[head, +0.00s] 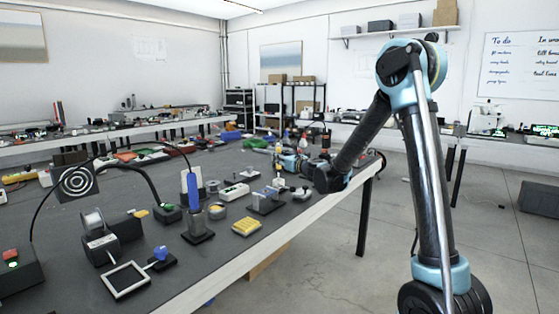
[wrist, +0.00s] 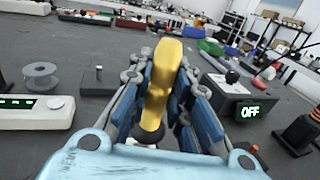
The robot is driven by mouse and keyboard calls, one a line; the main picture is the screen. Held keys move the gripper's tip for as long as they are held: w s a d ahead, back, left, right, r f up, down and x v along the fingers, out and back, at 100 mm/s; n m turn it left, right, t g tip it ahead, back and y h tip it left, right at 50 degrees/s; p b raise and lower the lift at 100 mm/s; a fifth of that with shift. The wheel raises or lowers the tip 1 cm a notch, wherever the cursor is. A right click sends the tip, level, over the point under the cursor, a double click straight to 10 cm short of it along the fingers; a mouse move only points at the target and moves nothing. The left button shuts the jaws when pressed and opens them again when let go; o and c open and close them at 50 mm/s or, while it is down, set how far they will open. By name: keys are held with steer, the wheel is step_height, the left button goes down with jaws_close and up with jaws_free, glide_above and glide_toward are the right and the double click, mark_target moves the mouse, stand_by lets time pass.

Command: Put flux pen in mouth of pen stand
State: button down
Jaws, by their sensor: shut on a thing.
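My gripper (wrist: 165,80) is shut on a yellow, elongated thing with a dark lower end, which looks like the flux pen (wrist: 160,80). The pen stands upright between the blue-padded fingers, and they hide its sides. In the head view my gripper (head: 290,162) is over the far right part of the table, and the pen (head: 278,148) shows as a small yellow upright bit beside it. A grey upright holder on a dark base (head: 198,236), with a blue piece rising from it, stands nearer; I cannot tell whether it is the pen stand.
The grey table (head: 225,271) is crowded. In the wrist view a dark box reading OFF (wrist: 235,95) is close to the right of my gripper.

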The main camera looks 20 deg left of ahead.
mark_target(280, 166)
steer(key=shift+f, duration=2)
steer(key=c, duration=1.4)
jaws_free()
steer(key=v, duration=1.2)
step_height(280, 166, up, 10)
steer(key=shift+f, duration=0.1)
